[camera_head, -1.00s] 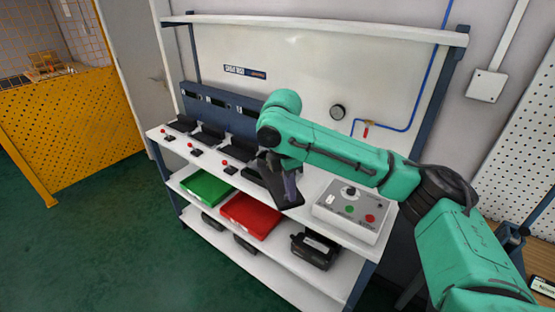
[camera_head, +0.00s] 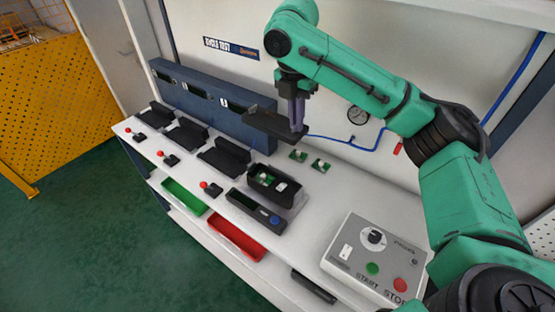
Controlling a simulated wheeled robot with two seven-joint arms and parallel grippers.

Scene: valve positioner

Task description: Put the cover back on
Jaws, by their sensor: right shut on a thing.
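My right gripper (camera_head: 297,126) is shut on a flat black cover (camera_head: 262,124) and holds it roughly level above the white bench, in front of the back panel. Below it and a little nearer, an open black positioner housing (camera_head: 262,178) sits on the bench, with a green board showing inside. The cover is clear of the housing, above and behind it in the picture. My left gripper is not in view.
Two small green boards (camera_head: 298,156) lie on the bench (camera_head: 350,185) behind the housing. A black unit with a blue knob (camera_head: 256,212) lies in front. A grey control box (camera_head: 378,255) stands right. Black cradles (camera_head: 224,157) and red-knobbed levers (camera_head: 211,189) line the left.

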